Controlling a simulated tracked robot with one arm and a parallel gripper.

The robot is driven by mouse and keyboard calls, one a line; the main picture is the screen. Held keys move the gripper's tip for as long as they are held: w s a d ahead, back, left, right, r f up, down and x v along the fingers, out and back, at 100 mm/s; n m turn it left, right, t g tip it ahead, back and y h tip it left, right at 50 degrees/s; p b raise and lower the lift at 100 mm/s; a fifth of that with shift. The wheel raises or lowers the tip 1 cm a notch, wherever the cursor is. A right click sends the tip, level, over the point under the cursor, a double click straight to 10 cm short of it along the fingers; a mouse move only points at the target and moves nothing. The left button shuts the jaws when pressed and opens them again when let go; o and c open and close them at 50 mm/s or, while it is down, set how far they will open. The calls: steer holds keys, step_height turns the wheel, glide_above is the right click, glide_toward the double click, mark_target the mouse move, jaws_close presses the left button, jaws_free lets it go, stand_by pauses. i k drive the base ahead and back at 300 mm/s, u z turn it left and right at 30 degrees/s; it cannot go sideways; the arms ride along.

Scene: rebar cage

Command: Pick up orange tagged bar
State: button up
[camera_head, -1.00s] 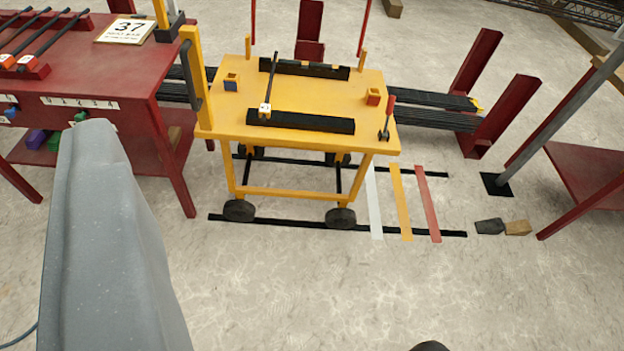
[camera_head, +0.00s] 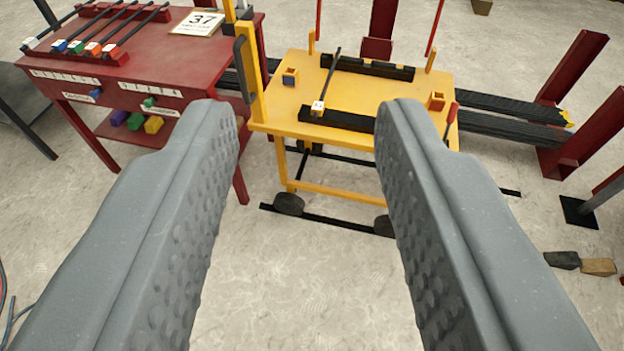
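The orange tagged bar (camera_head: 93,48) lies on the red table at the upper left, in a rack with other dark bars. Its orange tag faces the near edge.
The yellow cart (camera_head: 290,112) carries a white-tagged bar (camera_head: 318,106) across black supports. Red posts (camera_head: 572,95) and dark bar stacks are at the right. Open floor is in front.

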mark_target(92, 49)
steer(key=z, duration=0.1)
steer(key=i, duration=1)
steer(key=u, duration=0.1)
